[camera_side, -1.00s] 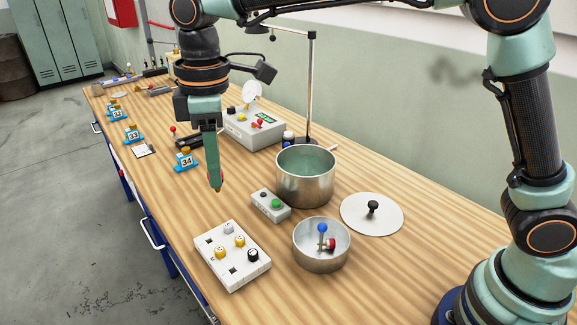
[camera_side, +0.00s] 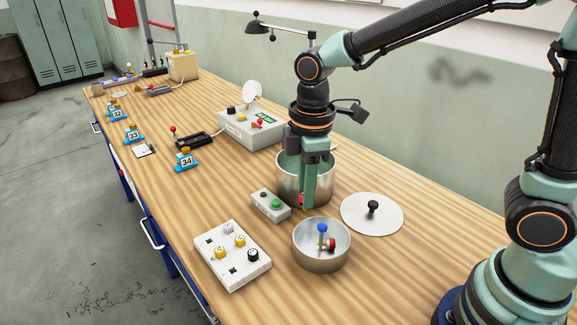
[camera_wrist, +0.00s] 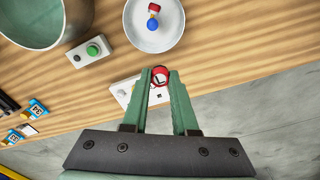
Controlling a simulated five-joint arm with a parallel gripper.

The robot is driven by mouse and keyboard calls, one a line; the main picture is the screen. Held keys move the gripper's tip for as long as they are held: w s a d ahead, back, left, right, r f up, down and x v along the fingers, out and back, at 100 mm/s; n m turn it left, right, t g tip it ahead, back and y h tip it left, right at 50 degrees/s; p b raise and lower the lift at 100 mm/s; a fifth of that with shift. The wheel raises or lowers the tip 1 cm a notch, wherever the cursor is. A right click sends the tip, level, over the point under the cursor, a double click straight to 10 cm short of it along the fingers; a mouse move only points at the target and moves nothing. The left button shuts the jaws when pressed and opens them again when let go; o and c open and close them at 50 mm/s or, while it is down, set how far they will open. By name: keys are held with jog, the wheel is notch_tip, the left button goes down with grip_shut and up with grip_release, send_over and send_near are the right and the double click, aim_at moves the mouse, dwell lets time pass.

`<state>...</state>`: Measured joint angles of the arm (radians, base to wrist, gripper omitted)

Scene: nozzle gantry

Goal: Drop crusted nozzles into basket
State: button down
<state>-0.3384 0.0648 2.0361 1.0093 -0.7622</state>
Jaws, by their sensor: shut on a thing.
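My gripper (camera_side: 304,203) is shut on a red nozzle (camera_wrist: 160,77), held between the fingertips, with a dark mark on its face. In the side view the fingers hang in front of the tall metal pot (camera_side: 322,194); whether they touch it I cannot tell. A shallow round metal bowl (camera_side: 320,263), perhaps the basket, stands nearer the camera; in it are a blue-topped piece (camera_side: 322,229) and a red one (camera_side: 331,244). A white block (camera_side: 238,278) holds several nozzles, white, yellow and black, and has empty square sockets. In the wrist view the fingers partly hide it.
A grey box with a green button (camera_side: 277,204) stands left of the pot. A white lid with a black knob (camera_side: 358,221) lies to its right. A grey instrument (camera_side: 243,133) and numbered blue stands (camera_side: 186,161) are farther back.

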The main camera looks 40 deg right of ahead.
jog(key=s+d+f, duration=0.3)
jog(key=f, duration=0.5)
jog(key=shift+s+d+f, duration=0.15)
jog(key=shift+f, duration=0.15)
dwell(0.3)
jog(key=c, duration=0.6)
grip_release()
notch_tip(320, 180, up, 12)
jog(key=shift+s+r, duration=0.1)
jog(key=shift+s, duration=0.05)
